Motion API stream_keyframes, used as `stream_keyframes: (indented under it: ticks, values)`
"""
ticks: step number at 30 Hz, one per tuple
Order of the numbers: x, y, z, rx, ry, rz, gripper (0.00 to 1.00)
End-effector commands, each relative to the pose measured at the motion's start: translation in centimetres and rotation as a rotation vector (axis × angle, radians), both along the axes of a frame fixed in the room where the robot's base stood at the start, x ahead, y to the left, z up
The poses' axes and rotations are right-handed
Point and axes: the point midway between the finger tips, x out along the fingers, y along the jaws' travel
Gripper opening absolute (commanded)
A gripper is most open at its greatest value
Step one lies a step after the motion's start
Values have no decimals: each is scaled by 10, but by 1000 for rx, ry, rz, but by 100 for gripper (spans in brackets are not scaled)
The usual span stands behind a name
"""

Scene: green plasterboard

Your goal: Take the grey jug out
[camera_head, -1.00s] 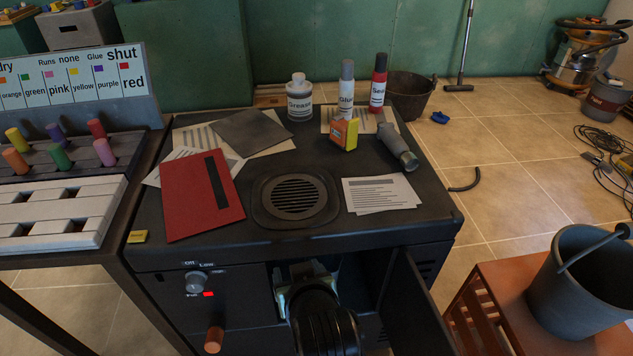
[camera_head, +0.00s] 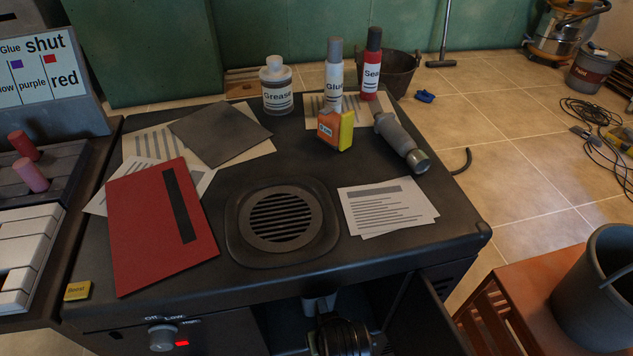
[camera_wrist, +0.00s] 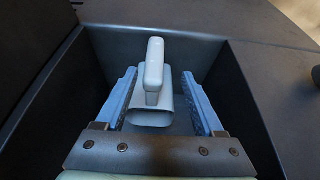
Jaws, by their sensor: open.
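The grey jug (camera_wrist: 152,117) stands inside a dark compartment in the wrist view. Its handle (camera_wrist: 155,62) points up towards the camera. My gripper (camera_wrist: 158,74) is open, with one blue finger pad on either side of the jug's handle and a gap on both sides. In the head view, a small part of the jug (camera_head: 320,303) shows in the opening at the front of the black cabinet (camera_head: 300,262). My dark wrist is in front of it there, and the fingers cannot be made out.
The compartment's walls (camera_wrist: 58,92) close in around my fingers. An open cabinet door (camera_head: 428,312) stands to the right of the opening. A red folder (camera_head: 145,225), papers (camera_head: 385,207) and bottles (camera_head: 277,88) lie or stand on the top. A bucket (camera_head: 590,300) stands on a stool at right.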

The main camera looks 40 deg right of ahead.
Motion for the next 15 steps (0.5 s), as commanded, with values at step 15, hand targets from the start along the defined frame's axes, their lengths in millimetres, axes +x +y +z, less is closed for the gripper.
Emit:
stream_keyframes:
  ticks: [15]
  values:
    - [20, -21, -56, -1, -2, -2, 70]
